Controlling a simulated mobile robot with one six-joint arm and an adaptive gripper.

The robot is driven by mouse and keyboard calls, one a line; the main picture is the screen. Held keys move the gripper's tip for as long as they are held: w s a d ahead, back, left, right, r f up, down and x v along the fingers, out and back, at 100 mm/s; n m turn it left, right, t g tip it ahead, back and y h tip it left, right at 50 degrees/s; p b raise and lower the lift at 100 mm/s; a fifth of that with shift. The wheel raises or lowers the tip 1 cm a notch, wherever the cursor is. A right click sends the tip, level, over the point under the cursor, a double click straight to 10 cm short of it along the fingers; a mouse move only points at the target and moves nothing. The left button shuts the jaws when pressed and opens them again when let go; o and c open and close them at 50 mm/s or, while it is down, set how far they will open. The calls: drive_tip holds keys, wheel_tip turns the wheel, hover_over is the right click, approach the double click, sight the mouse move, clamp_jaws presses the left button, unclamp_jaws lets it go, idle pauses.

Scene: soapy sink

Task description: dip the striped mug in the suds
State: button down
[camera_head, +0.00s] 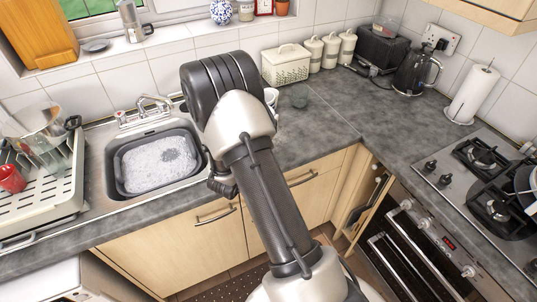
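White suds (148,167) fill much of the grey basin (119,180) set in the sink at left. A darker patch shows in the suds toward the right. A pale mug (272,96) stands on the counter behind my arm. My arm covers most of it, so I cannot tell whether it is striped. My arm rises through the middle of the view and hides what lies behind it. I cannot make out my gripper's fingers or anything held in them.
A small dark grey-green cup (299,96) stands right of the pale mug. The tap (155,104) rises behind the basin. A dish rack (40,205) with a red mug (11,179) stands at left. Counter right of the cup is clear; the hob (465,187) is at right.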

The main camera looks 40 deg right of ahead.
wheel_tip(320, 180, down, 13)
drive_tip(key=b, duration=0.3)
drive_tip(key=shift+f, duration=0.15)
drive_tip(key=c, duration=2.1)
unclamp_jaws()
drive_tip(key=shift+f, duration=0.2)
drive_tip(key=o, duration=0.4)
drive_tip(key=shift+r, duration=0.1)
